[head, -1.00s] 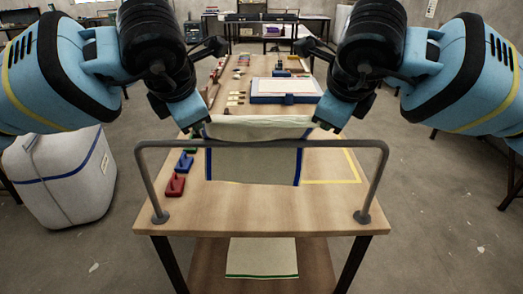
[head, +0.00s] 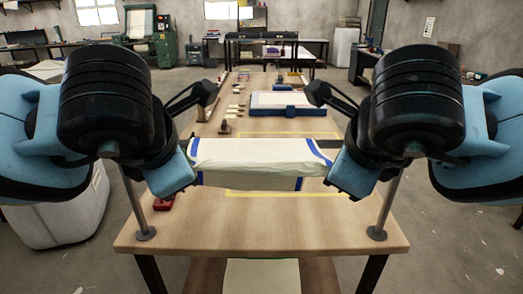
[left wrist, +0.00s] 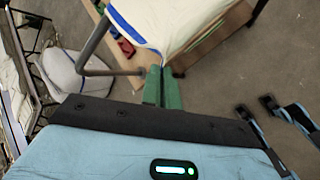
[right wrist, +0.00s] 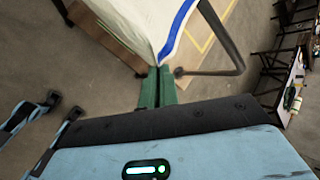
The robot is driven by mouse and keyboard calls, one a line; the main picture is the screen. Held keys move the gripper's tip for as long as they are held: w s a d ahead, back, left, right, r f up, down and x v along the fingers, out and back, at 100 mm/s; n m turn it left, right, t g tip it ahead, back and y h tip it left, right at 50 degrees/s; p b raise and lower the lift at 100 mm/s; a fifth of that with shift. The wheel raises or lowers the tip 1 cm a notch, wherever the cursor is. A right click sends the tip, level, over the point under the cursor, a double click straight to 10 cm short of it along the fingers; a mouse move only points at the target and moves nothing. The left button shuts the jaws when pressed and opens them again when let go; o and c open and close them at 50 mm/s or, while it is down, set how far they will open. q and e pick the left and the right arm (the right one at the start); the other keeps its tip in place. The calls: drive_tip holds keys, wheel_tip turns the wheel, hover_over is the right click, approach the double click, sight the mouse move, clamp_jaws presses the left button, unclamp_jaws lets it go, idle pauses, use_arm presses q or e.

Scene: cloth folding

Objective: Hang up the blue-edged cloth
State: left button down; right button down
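The blue-edged cloth (head: 262,155), cream with blue borders, is stretched between my two grippers in the head view. It lies across the line of the grey rail (head: 391,205) and hides most of its top bar. A part of the cloth hangs behind, with a blue edge visible. My left gripper (head: 190,181) is shut on one near corner; its green fingers (left wrist: 163,72) pinch the cloth in the left wrist view. My right gripper (head: 331,181) is shut on the other near corner, and its fingers (right wrist: 157,72) show in the right wrist view. The fingertips are hidden in the head view.
The rail stands on a wooden table (head: 260,235). A yellow outline (head: 265,193) marks the tabletop. A blue-framed board (head: 290,103) and small items lie farther back. A red block (head: 163,203) is near the left post. A pale cloth (head: 262,277) lies below. A white bin (head: 70,220) stands left.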

use_arm(q)
drive_tip(key=shift+a+r, duration=0.1)
drive_tip(key=shift+a, duration=0.1)
use_arm(e)
drive_tip(key=shift+d+r, duration=0.1)
drive_tip(key=shift+d, duration=0.1)
use_arm(q)
drive_tip(key=c, duration=2.1)
unclamp_jaws()
use_arm(e)
drive_tip(key=c, duration=2.1)
unclamp_jaws()
use_arm(q)
drive_tip(key=o, duration=0.7)
drive_tip(key=shift+d, duration=0.1)
use_arm(e)
drive_tip(key=o, duration=0.7)
drive_tip(key=shift+a, duration=0.1)
use_arm(q)
drive_tip(key=shift+s+d, duration=0.1)
drive_tip(key=shift+s, duration=0.05)
use_arm(e)
drive_tip(key=shift+s+a, duration=0.1)
drive_tip(key=shift+s, duration=0.05)
